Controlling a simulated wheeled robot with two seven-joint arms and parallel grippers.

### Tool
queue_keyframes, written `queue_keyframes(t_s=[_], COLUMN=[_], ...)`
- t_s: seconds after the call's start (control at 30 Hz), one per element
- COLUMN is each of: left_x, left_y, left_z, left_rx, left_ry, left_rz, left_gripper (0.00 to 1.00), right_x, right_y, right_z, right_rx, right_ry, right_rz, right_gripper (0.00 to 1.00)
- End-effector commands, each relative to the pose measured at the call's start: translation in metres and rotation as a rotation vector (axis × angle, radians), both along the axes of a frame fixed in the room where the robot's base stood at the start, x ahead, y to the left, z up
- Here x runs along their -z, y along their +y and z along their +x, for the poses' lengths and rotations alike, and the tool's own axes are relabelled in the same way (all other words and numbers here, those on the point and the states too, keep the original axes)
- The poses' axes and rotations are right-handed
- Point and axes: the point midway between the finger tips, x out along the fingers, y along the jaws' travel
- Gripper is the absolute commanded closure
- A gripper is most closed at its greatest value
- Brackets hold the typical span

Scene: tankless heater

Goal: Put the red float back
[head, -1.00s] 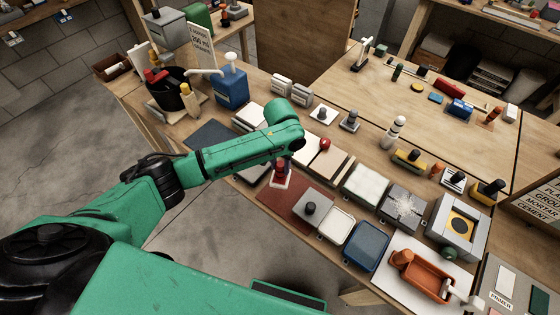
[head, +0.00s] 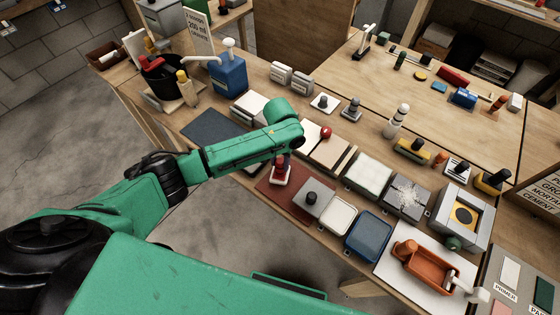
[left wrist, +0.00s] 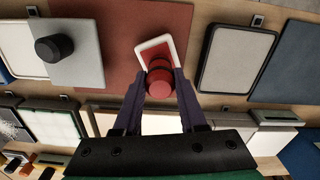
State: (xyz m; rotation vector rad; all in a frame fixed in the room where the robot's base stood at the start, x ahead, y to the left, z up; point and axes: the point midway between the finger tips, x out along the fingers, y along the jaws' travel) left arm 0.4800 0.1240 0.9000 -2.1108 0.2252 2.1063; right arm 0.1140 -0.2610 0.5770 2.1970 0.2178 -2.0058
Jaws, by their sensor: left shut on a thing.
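The red float (left wrist: 158,80) has a red round handle and a small white-edged red plate. In the head view the float (head: 281,176) is over the brown-red mat (head: 268,187), close to its back left part. My left gripper (left wrist: 158,76) is shut on the float's handle, one finger on each side. In the head view my left forearm hides most of the left gripper (head: 282,158). I cannot tell whether the plate touches the mat. My right gripper is not in view.
A grey block with a dark knob (head: 313,190) sits at the mat's right end. A white tray (head: 339,215) and a blue tray (head: 368,236) lie to its right. A tan board with a red knob (head: 330,153) is behind. A dark flat mat (head: 213,135) lies left.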

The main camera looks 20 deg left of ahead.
Motion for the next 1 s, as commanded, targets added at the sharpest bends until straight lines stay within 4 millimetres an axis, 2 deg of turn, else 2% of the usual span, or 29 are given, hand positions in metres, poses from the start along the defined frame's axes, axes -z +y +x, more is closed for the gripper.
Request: queue_keyframes(t_s=[0.47, 0.5, 0.57, 1.0], left_x=[0.0074, 0.0070, 0.0069, 0.0069], left_y=[-0.0002, -0.0003, -0.0002, -0.0001], left_z=[0.0002, 0.0001, 0.0002, -0.0001], left_rx=[0.001, 0.001, 0.001, 0.000], left_ry=[-0.001, -0.001, -0.001, 0.000], left_rz=[0.000, 0.000, 0.000, 0.000], left_gripper=[1.00, 0.48, 0.25, 0.24], right_x=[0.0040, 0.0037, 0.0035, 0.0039], right_y=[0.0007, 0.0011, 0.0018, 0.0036], right_z=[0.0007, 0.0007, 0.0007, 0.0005], right_rx=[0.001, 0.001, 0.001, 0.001], right_ry=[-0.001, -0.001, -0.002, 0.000], right_rz=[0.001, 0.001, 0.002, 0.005], right_gripper=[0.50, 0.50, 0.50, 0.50])
